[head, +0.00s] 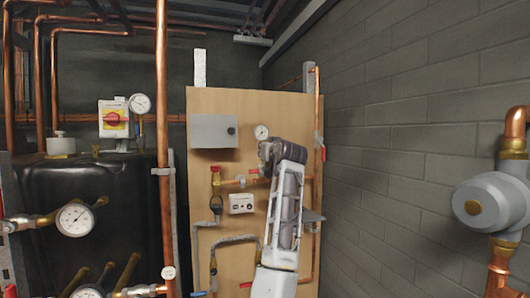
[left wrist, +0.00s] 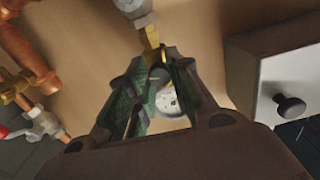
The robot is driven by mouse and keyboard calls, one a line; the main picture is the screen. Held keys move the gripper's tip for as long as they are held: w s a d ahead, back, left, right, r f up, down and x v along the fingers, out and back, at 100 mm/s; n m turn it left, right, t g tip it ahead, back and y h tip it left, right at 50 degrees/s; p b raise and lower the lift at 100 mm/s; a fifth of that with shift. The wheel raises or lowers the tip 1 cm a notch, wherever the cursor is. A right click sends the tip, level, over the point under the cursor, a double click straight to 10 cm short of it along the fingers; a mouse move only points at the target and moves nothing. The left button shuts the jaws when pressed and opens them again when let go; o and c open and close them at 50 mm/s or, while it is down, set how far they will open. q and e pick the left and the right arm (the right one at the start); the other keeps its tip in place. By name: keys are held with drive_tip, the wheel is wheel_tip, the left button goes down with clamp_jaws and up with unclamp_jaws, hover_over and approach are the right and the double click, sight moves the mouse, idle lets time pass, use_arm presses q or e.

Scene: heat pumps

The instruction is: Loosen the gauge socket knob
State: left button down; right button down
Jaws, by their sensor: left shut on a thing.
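A small round white-faced gauge (head: 261,131) sits on the wooden panel, just above my left gripper (head: 268,153) in the head view. In the left wrist view, the gauge (left wrist: 167,98) shows between the green-padded fingers of my left gripper (left wrist: 157,72). The fingers are shut around the gauge socket at the base of the gauge. A brass piece of the socket (left wrist: 151,35) runs out between the fingertips to a grey metal fitting (left wrist: 136,10). The gauge socket knob is mostly hidden by the fingers. My right gripper is in neither view.
A grey box (head: 208,131) with a black knob is left of the gauge on the wooden panel (head: 225,105). Copper pipes and a red valve (head: 254,171) are below. A black tank (head: 110,220) stands left and a block wall (head: 390,140) right.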

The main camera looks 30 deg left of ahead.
use_arm(q)
drive_tip(key=shift+w+f, duration=0.1)
drive_tip(key=shift+f, duration=0.3)
drive_tip(key=c, duration=1.5)
unclamp_jaws()
drive_tip(key=shift+c, duration=0.2)
drive_tip(key=shift+o, duration=1.3)
drive_tip(key=shift+r, duration=0.2)
drive_tip(key=shift+r, duration=0.1)
drive_tip(key=v, duration=1.2)
